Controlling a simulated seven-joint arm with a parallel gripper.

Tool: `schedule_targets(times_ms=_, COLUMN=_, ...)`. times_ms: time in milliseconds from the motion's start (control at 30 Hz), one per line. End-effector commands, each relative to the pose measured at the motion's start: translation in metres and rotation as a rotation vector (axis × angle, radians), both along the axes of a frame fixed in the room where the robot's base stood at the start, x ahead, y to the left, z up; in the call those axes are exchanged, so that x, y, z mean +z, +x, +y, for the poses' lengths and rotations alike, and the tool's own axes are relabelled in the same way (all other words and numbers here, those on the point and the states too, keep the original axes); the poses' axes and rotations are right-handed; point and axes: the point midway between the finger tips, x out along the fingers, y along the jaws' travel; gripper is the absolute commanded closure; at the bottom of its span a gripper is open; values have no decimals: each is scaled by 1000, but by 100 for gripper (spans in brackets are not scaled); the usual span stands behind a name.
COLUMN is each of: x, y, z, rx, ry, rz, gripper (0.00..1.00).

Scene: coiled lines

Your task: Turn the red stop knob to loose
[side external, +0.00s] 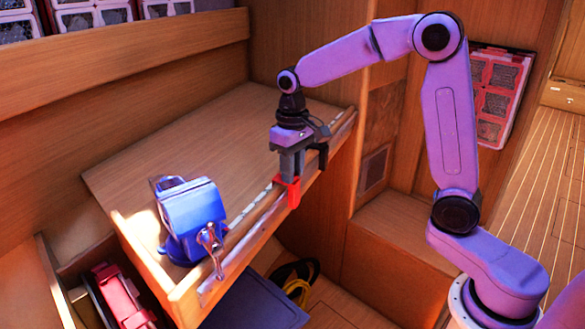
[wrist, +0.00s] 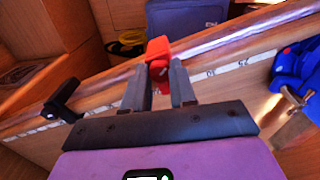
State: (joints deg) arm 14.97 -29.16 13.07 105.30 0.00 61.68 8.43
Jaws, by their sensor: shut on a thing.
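The red stop knob (side external: 291,190) sits on the rail with the scale along the front edge of the wooden bench. My gripper (side external: 288,178) points down over it and is shut on it. In the wrist view the red stop knob (wrist: 157,52) shows between and just beyond the two grey fingertips of my gripper (wrist: 161,75). The fingers hide part of the knob, and no loose or tight marking can be read on it.
A blue vise (side external: 192,215) stands on the bench's left end, its handle (side external: 211,245) over the front edge. A black clamp piece (wrist: 62,100) sits on the rail's other side. Coiled black and yellow lines (side external: 298,285) lie below. The bench top (side external: 180,150) is mostly clear.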

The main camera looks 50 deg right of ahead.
Motion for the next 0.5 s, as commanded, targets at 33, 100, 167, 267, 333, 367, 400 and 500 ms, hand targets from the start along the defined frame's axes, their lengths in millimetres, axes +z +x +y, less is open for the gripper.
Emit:
schedule_targets(times_ms=33, x=1, y=1, z=0, rx=45, ry=1, rz=-4, gripper=100)
schedule_targets(times_ms=100, x=1, y=1, z=0, rx=112, ry=2, rz=-4, gripper=100)
schedule_targets(times_ms=167, x=1, y=1, z=0, rx=169, ry=2, rz=-4, gripper=100)
schedule_targets(times_ms=267, x=1, y=1, z=0, rx=264, ry=1, rz=-4, gripper=100)
schedule_targets(times_ms=333, x=1, y=1, z=0, rx=330, ry=1, rz=-5, gripper=100)
schedule_targets(times_ms=367, x=1, y=1, z=0, rx=358, ry=1, rz=-5, gripper=100)
schedule_targets(times_ms=400, x=1, y=1, z=0, rx=396, ry=1, rz=-5, gripper=100)
schedule_targets(times_ms=500, x=1, y=1, z=0, rx=491, ry=1, rz=-5, gripper=100)
